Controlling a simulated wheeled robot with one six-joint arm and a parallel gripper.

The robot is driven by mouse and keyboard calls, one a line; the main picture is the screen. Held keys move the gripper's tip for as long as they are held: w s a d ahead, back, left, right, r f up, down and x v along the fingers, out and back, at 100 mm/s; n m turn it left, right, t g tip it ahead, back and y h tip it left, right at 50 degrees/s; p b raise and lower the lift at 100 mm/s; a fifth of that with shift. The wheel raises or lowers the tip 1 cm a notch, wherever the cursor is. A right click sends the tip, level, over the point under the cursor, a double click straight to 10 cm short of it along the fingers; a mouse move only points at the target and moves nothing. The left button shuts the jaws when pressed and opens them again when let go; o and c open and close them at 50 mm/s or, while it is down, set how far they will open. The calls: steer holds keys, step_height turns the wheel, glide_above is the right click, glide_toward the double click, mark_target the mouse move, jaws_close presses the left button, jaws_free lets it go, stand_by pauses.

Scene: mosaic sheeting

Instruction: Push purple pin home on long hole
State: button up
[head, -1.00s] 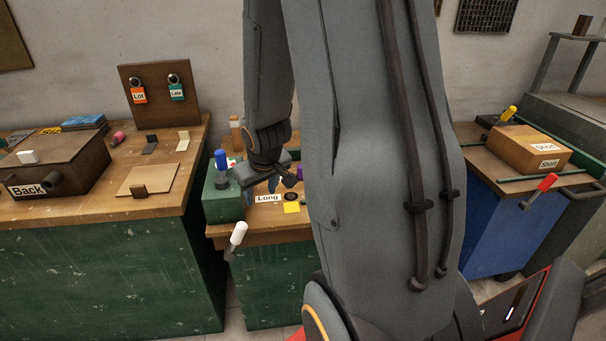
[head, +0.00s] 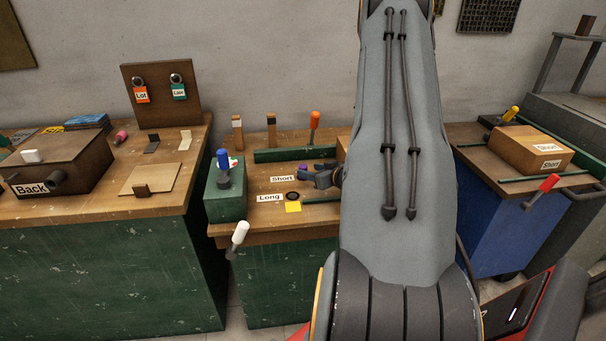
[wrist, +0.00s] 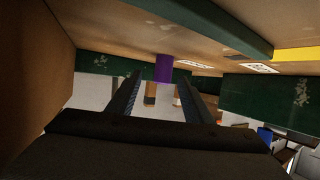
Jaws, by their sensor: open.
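The purple pin (head: 303,167) shows as a small patch just behind my gripper in the head view. In the wrist view the purple pin (wrist: 163,68) appears between and beyond the fingertips; I cannot tell whether they touch it or how deep it sits. My gripper (head: 312,179) is open, low over the middle bench; its fingers (wrist: 162,85) frame the pin in the wrist view. The "Long" label (head: 269,198) lies on the bench with a dark round hole (head: 292,197) right of it, apart from the pin. The "Short" label (head: 282,180) lies behind it.
A yellow square (head: 293,207) lies in front of the dark hole. A green box (head: 225,200) with a blue-handled lever (head: 223,160) stands at left. A green rail (head: 285,155) and an orange-topped post (head: 314,124) are behind. My arm hides the bench's right side.

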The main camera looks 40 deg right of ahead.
steer(key=x, duration=0.2)
steer(key=p+x, duration=0.1)
steer(key=x, duration=0.2)
steer(key=shift+w+a+f, duration=0.1)
steer(key=shift+a+f, duration=0.05)
steer(key=shift+a, duration=0.1)
steer(key=c, duration=1.1)
jaws_close()
